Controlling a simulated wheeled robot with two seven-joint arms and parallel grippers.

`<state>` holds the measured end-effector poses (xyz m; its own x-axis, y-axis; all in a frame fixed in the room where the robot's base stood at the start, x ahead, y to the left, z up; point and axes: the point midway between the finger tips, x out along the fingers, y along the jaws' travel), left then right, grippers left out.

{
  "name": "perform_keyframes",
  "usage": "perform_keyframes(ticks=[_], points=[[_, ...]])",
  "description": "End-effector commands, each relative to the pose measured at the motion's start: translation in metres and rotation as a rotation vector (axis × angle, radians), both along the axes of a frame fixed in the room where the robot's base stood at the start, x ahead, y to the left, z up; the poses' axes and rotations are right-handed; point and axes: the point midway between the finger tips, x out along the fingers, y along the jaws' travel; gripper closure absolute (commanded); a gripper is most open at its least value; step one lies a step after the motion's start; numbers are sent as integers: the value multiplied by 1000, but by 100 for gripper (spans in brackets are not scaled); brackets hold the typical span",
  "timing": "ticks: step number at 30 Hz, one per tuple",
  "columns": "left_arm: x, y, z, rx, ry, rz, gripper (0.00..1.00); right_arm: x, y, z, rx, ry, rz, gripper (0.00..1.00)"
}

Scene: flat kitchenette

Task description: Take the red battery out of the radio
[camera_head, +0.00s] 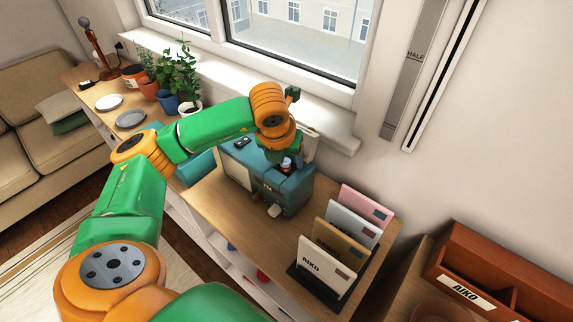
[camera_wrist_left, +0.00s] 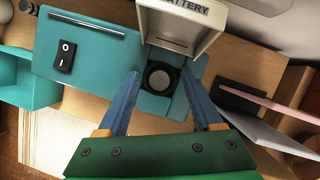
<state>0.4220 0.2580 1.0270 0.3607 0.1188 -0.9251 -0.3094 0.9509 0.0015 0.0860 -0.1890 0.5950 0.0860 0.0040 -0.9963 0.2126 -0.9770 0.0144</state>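The teal radio (camera_head: 292,192) stands on the wooden sideboard; its teal top fills much of the left wrist view (camera_wrist_left: 100,55). Its cream lid (camera_wrist_left: 185,20), marked BATTERY, stands open, and the lid also shows behind my gripper in the head view. A round dark end with a grey centre (camera_wrist_left: 160,78) sits in the opening, probably the battery's end; no red shows there in the wrist view. My left gripper (camera_wrist_left: 160,73) is open over the top, one blue finger on each side of that end. I cannot tell contact. My right gripper is out of view.
A black switch (camera_wrist_left: 65,56) is on the teal top. Upright folders (camera_head: 335,240) stand in a rack to the radio's right. Potted plants (camera_head: 178,80) and plates (camera_head: 130,119) are further left. The window sill and wall are close behind.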

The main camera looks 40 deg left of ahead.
Motion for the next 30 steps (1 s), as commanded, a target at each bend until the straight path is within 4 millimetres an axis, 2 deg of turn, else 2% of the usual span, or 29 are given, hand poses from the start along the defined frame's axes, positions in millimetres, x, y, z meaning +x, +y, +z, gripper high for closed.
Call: perform_keyframes(ticks=[1,7,16,20,24,28,30], points=[[0,0,0,0,0,0,46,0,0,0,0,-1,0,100],[0,0,0,-1,0,0,100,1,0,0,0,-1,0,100],[0,0,1,-1,-1,0,100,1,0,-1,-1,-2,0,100],[1,-1,7,-2,-5,-2,100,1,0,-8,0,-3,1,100],[-2,1,34,-3,-9,0,100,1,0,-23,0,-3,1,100],[-30,13,69,1,-11,1,100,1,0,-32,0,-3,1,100],[-48,21,102,4,-10,6,100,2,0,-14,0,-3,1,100]])
